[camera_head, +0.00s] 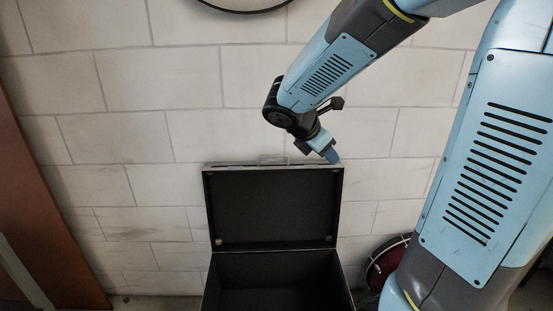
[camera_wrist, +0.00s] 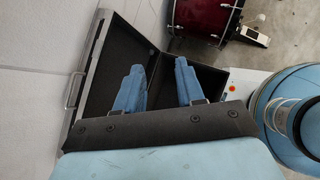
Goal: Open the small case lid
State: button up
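The small black case stands open below the wall in the head view. Its lid (camera_head: 270,205) is raised nearly upright, with its dark inside facing me, and the case body (camera_head: 277,270) is open below it. My gripper (camera_head: 334,156) is near the lid's top right corner; whether it touches the lid is unclear. In the wrist view the two blue fingers of my gripper (camera_wrist: 158,66) are spread apart with nothing between them. The lid (camera_wrist: 112,62) shows to their left, and the case body (camera_wrist: 212,80) is partly hidden behind them.
A pale block wall (camera_head: 120,135) stands behind the case. A dark red drum (camera_head: 386,262) is right of the case, partly behind my arm; a red drum (camera_wrist: 200,15) and pedal (camera_wrist: 255,37) show in the wrist view. A brown panel (camera_head: 35,200) stands at left.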

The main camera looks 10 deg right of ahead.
jog(key=w+a+f+n+t+h, duration=0.2)
jog(key=w+f+n, duration=0.1)
jog(key=w+n, duration=0.5)
jog(key=n+t+y, duration=0.1)
jog(key=n+t, duration=0.5)
jog(key=n, duration=1.3)
send_near(273, 167)
notch_tip(273, 167, up, 5)
jog(key=s+a, duration=0.2)
jog(key=s, duration=0.1)
jog(key=shift+n, duration=0.3)
jog(key=x, duration=1.4)
jog(key=shift+a+r, duration=0.1)
jog(key=shift+a, duration=0.05)
grip_shut()
